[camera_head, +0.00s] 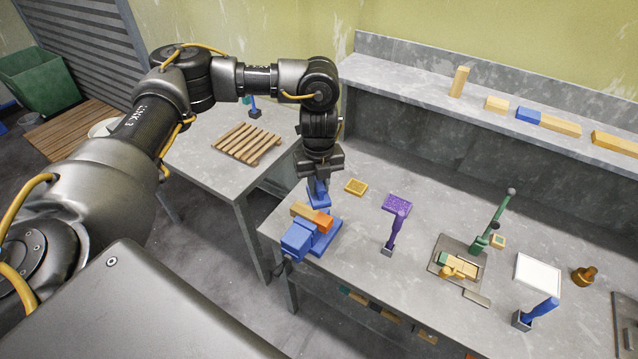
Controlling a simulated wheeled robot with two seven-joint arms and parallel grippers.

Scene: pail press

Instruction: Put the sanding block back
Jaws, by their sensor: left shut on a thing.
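My left gripper (319,182) points down over the near left end of the grey workbench. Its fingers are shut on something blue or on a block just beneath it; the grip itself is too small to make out. An orange block (323,222), which looks like the sanding block, sits directly below the gripper against a tan wooden piece (301,210). Both are at the top of a blue vise (297,241). I cannot tell whether the orange block touches the wood. A small yellow square tray (356,187) lies on the bench just right of the gripper. My right gripper is out of view.
To the right stand a purple-topped post (397,205), a green lever press (489,226), a white panel (538,271) and a brown knob (584,276). A raised shelf (410,82) behind holds several wooden blocks. A slatted pallet (248,143) lies on the left table.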

